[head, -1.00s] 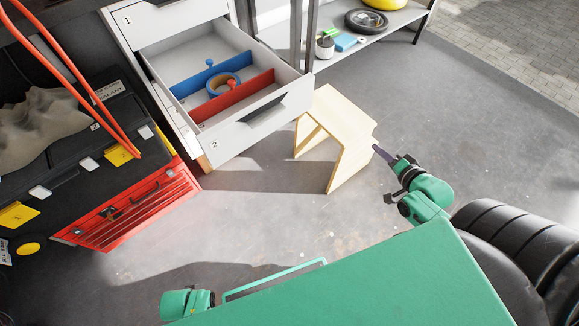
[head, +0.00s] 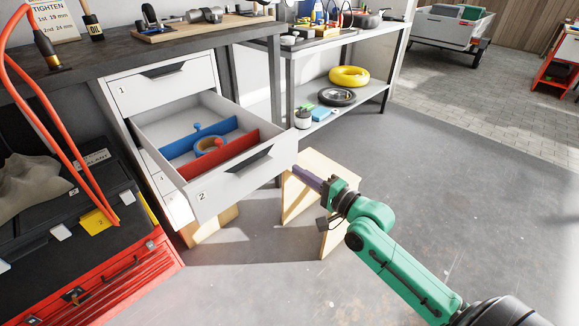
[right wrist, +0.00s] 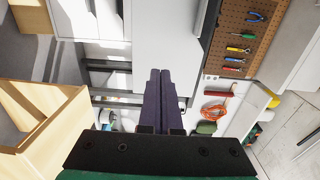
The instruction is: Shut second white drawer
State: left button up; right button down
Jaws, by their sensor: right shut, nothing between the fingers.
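The second white drawer (head: 225,190), marked 2, is pulled far out of the white cabinet (head: 190,82). Inside it are a blue divider (head: 188,144), a red divider (head: 225,157) and a tan tape roll (head: 208,145). My right gripper (head: 296,171) is shut and empty, its dark purple fingers pointing at the right end of the drawer front. Whether the tips touch the drawer I cannot tell. In the right wrist view the shut fingers (right wrist: 159,74) lie side by side. My left gripper is out of view.
A light wooden stool (head: 318,172) stands under my right gripper, beside the drawer. The top drawer (head: 165,85), marked 1, is shut. A red tool chest (head: 110,285) stands at left, close to the cabinet. A shelf (head: 335,105) stands behind. Open floor (head: 460,180) lies to the right.

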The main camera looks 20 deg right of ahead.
aim_at(281, 160)
jog(key=x, duration=0.4)
jog(key=shift+w, duration=0.1)
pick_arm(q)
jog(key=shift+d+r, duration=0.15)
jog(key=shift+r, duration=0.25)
pick_arm(e)
jog(key=shift+w, duration=0.1)
